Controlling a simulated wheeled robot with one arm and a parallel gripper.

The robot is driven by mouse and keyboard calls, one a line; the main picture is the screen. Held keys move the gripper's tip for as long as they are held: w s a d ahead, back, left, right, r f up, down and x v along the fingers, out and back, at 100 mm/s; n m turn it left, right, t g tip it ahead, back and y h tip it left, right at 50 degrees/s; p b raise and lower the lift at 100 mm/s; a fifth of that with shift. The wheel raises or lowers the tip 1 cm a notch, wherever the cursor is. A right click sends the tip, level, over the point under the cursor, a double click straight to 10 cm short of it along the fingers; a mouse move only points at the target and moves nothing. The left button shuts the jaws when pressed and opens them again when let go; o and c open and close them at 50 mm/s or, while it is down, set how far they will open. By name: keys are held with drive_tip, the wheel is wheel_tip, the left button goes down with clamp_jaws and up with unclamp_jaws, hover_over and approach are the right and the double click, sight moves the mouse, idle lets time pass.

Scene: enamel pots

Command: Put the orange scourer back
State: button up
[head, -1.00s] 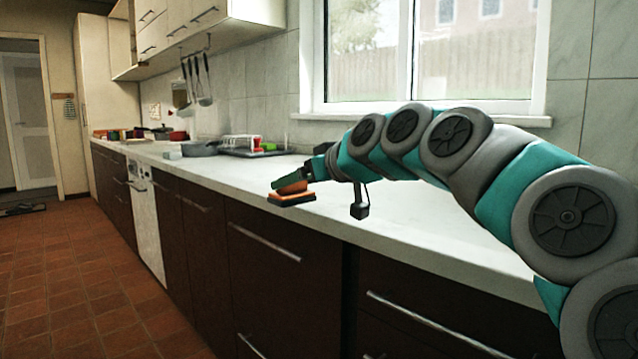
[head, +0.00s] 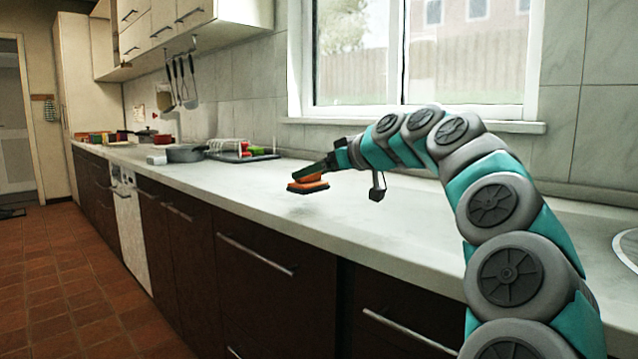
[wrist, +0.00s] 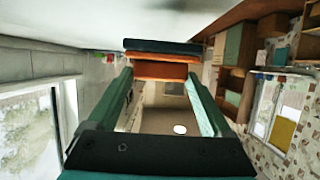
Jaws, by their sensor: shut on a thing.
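The orange scourer (head: 308,184) is an orange block with a dark layer. My gripper (head: 312,174) is shut on it and holds it over the counter, with a faint shadow below. In the wrist view the scourer (wrist: 160,66) lies across the fingertips, orange side towards the palm and dark layer outward. My gripper's green fingers (wrist: 160,90) reach it from both sides.
The pale counter (head: 250,195) is clear around my gripper. Farther along it stand a dark tray with a rack (head: 240,152), a grey pan (head: 186,154), a red pot (head: 163,140) and other colourful items. Utensils (head: 183,85) hang on the wall. A window is behind my arm.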

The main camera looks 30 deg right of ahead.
drive_tip(key=w+d, duration=0.1)
drive_tip(key=w, duration=0.1)
drive_tip(key=w+d, duration=0.1)
drive_tip(key=w, duration=0.1)
drive_tip(key=w+d+p, duration=0.1)
drive_tip(key=w+d, duration=0.1)
drive_tip(key=shift+f, duration=2.1)
drive_tip(key=shift+f, duration=0.15)
drive_tip(key=o, duration=1.4)
